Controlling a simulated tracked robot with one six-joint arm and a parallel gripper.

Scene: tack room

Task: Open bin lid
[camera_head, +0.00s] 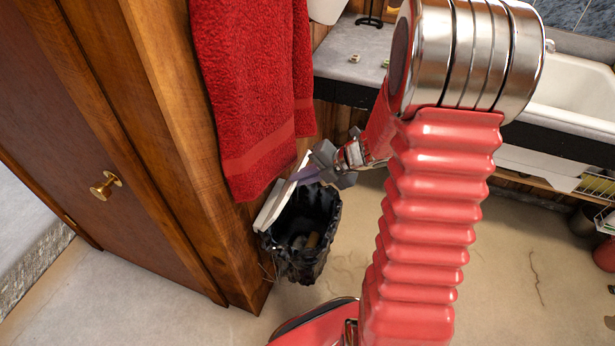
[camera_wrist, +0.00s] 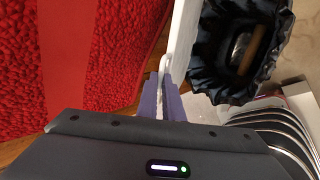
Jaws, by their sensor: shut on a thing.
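The bin (camera_head: 300,246) stands on the floor beside the wooden cabinet, lined with a black bag. Its white lid (camera_head: 276,203) is raised and tilted steeply up on the cabinet side, so the bin's mouth is open and dark contents show inside. In the wrist view the lid (camera_wrist: 183,35) is seen nearly edge-on, with the black bag (camera_wrist: 213,75) to its right. My gripper (camera_head: 311,170) is at the lid's upper edge. In the wrist view my gripper's purple fingers (camera_wrist: 165,97) are shut on the lid's edge.
A red towel (camera_head: 250,80) hangs right behind the lid, close to my gripper. A wooden door (camera_head: 90,170) with a brass knob (camera_head: 106,186) is at left. A counter with a white sink (camera_head: 570,95) is at upper right. Open floor (camera_head: 520,250) lies right of the bin.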

